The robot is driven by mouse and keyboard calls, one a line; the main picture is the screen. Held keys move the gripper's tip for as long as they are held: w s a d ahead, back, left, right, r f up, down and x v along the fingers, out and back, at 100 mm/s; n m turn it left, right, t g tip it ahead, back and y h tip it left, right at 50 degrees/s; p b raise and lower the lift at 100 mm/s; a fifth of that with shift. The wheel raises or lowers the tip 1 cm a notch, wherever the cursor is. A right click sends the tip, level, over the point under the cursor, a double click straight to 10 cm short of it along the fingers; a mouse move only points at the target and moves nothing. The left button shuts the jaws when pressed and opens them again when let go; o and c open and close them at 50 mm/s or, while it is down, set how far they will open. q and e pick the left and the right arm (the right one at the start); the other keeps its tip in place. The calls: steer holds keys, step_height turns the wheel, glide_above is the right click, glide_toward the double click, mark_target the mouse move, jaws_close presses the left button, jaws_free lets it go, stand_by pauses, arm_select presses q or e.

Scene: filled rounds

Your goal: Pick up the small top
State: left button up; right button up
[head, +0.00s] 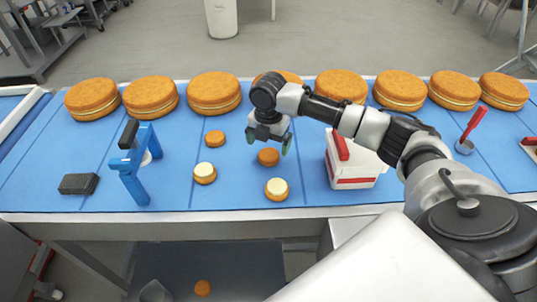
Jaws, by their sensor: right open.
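My right gripper (269,143) is open and empty, with its green-tipped fingers pointing down over the blue table. A small brown top (268,157) lies just below and in front of the fingers, apparently not held. Another small brown top (215,138) lies to the left of the gripper. Two small rounds with pale cream on their upper faces lie nearer the front edge: one on the left (205,173) and one on the right (277,190). My left gripper is out of view.
Large filled rounds (214,92) line the table's back edge; my arm partly hides one. A blue stand (131,170) and dark block (77,184) are at left. A white-and-red box (350,168) stands right. A small brown round (203,288) lies below the table.

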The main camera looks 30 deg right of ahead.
mark_target(268, 155)
steer(key=f, duration=0.3)
steer(key=shift+s+a+f+p, duration=0.15)
steer(key=shift+s+f+p, duration=0.1)
steer(key=shift+f+p, duration=0.1)
steer(key=shift+f, duration=0.25)
steer(key=shift+c, duration=0.5)
steer(key=c, duration=0.7)
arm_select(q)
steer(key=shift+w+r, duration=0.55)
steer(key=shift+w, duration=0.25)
arm_select(e)
steer(key=shift+o, duration=0.2)
